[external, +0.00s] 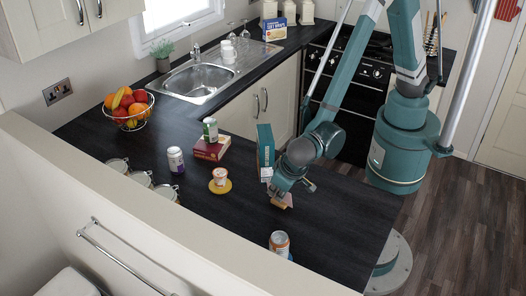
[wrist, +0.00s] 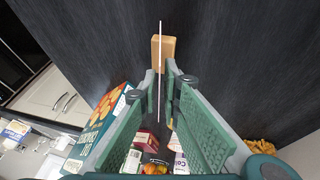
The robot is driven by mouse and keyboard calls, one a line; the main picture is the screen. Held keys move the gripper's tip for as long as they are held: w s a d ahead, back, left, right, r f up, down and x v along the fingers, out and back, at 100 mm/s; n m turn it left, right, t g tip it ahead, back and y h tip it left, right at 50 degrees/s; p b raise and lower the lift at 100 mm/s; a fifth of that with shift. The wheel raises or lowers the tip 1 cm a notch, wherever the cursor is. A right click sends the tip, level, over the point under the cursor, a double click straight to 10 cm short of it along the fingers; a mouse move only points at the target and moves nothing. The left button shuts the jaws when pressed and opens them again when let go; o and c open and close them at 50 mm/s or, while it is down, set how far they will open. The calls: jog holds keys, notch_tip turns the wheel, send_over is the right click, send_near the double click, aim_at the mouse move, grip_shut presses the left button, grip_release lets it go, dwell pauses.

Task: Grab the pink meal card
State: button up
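The meal card (wrist: 160,46) shows edge-on in the wrist view as a thin pale pinkish strip. It stands upright at a small wooden block (wrist: 169,49), apparently its holder. My gripper (wrist: 161,74) points down at the block, with a finger on each side of the card. A gap shows between each fingertip and the card, so the gripper looks open around it. In the external view my gripper (external: 281,201) is low over the dark counter (external: 235,228), at its right part. It mostly hides the card and block there.
A teal box (external: 265,150) stands close behind my gripper. An orange-and-silver can (external: 279,244) stands near the front edge. A fruit bowl (external: 128,116) is farther left.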

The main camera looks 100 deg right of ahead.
grip_shut()
jog(key=shift+r+p, duration=0.3)
jog(key=shift+p, duration=0.2)
jog(key=shift+r, duration=0.15)
jog(key=shift+r+b, duration=0.3)
jog(key=shift+r, duration=4.5)
